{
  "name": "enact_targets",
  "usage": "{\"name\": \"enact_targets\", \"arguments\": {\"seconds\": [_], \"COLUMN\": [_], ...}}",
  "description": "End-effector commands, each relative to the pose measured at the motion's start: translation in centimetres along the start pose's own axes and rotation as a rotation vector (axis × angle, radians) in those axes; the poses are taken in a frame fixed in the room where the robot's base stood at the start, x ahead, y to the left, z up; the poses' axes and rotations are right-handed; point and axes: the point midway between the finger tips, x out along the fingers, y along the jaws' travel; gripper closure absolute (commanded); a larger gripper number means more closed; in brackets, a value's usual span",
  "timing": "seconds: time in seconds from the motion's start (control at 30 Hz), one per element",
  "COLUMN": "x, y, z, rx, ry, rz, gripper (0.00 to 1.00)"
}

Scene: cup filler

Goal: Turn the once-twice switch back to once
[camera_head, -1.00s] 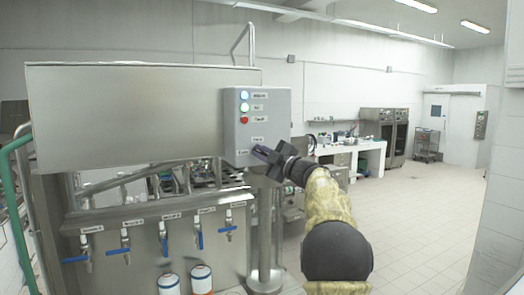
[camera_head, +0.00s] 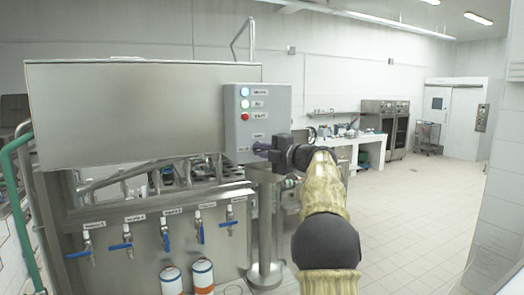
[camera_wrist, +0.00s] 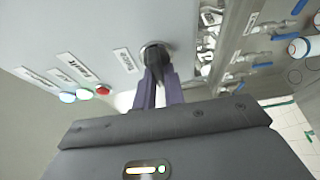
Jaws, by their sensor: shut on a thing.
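The grey control box (camera_head: 281,105) hangs at the right end of the steel machine. It carries blue, green and red lights in a column with labels beside them. The once-twice switch (camera_wrist: 153,50) is a dark knob with a metal collar on the box's face in the wrist view. My gripper (camera_head: 260,148) is at the box's lower part in the head view, where its fingers hide the knob. In the wrist view the purple fingers (camera_wrist: 160,88) are shut on the knob. The switch labels are too small or tilted to read surely, and I cannot tell its setting.
Below the box stand a steel post (camera_head: 264,230) and several taps with blue handles (camera_head: 127,246). A green pipe (camera_head: 20,210) is at far left. The tiled floor (camera_head: 425,220) to the right is clear.

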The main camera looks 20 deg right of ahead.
Motion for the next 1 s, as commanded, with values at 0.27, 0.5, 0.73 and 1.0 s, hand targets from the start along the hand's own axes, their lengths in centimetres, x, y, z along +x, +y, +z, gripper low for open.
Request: {"name": "enact_targets", "arguments": {"seconds": [0.27, 0.5, 0.73, 1.0], "x": [0.0, 0.0, -0.2, -3.4], "y": [-0.3, -0.2, -0.1, -0.5], "z": [0.0, 0.0, 0.0, 0.1], "rx": [-0.002, -0.001, -0.001, -0.002], "ry": [0.001, 0.0, 0.0, -0.003], "rz": [-0.006, -0.003, -0.002, 0.0], "gripper": [1.0, 0.67, 0.67, 0.67]}}
